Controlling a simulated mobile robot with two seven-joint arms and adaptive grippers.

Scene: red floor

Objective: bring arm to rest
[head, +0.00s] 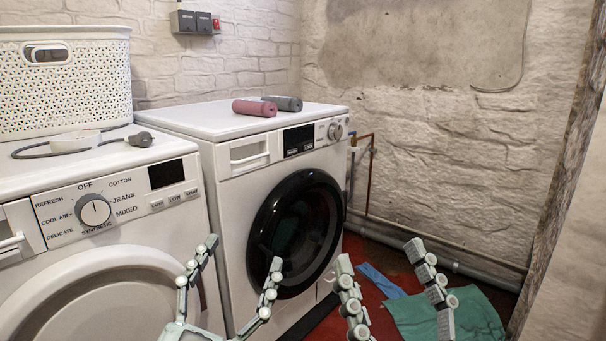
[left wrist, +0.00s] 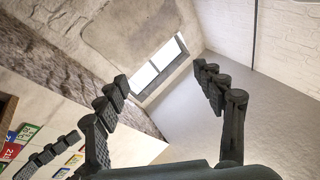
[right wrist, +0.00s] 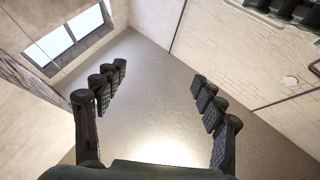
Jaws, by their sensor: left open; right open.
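My left gripper (head: 240,262) is open and empty in the head view, in front of the two machines, with its fingers pointing up. Neither gripper appears to touch anything.
A washing machine (head: 228,195) with a dark round door stands behind my left gripper, with two rolled cloths (head: 256,107) on top. A nearer machine (head: 60,270) on the left carries a white basket (head: 65,95). Green cloth (head: 470,315) and blue cloth (head: 380,280) lie on the red floor.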

